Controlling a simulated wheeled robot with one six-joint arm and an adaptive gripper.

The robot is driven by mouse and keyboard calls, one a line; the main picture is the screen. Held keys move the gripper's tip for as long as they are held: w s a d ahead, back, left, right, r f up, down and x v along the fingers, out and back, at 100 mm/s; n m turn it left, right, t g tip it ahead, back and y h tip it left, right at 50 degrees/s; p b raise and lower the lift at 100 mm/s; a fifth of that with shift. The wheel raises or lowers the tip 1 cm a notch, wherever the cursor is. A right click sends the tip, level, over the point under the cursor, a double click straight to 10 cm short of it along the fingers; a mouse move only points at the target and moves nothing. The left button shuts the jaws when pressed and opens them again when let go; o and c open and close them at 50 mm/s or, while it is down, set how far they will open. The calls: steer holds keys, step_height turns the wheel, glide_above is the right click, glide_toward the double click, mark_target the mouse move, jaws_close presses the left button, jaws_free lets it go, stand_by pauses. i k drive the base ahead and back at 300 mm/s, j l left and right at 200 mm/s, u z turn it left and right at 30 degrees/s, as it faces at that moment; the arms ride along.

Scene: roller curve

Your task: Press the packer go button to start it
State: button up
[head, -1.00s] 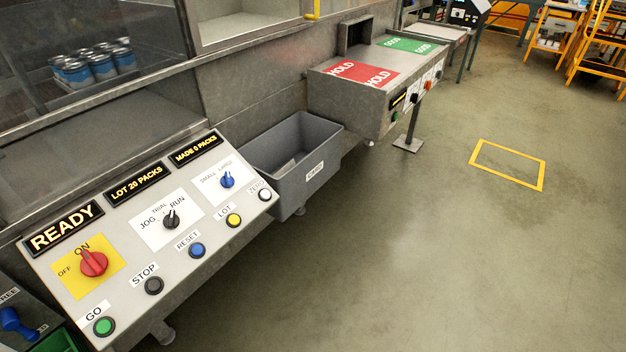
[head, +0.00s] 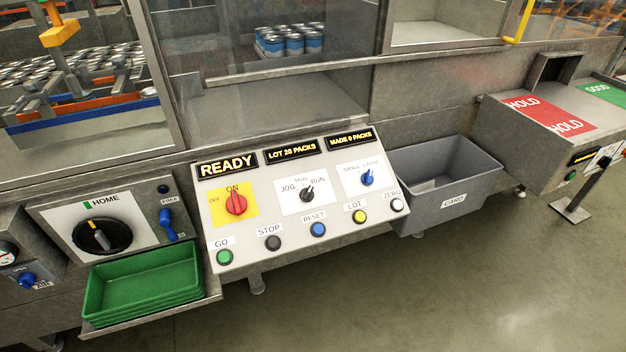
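The packer panel (head: 270,215) is a sloped light-grey console in the middle of the head view. The green GO button (head: 224,257) is at its lower left, under a GO label. The black STOP button (head: 273,243) is to its right. The display (head: 227,165) at the panel's upper left reads READY. Other displays read LOT 20 PACKS (head: 292,150) and MADE 0 PACKS (head: 350,138). The red main switch (head: 236,204) points to ON. The black mode knob (head: 307,194) appears turned toward RUN. My gripper is not in view.
A green tray (head: 143,283) sits on a shelf left of the panel, below a black HOME knob (head: 101,236). A grey CARD bin (head: 440,205) stands to the right. Cans (head: 290,42) are behind the window. The floor (head: 400,300) in front is clear.

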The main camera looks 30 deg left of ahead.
mark_target(224, 256)
steer(key=u, duration=1.4)
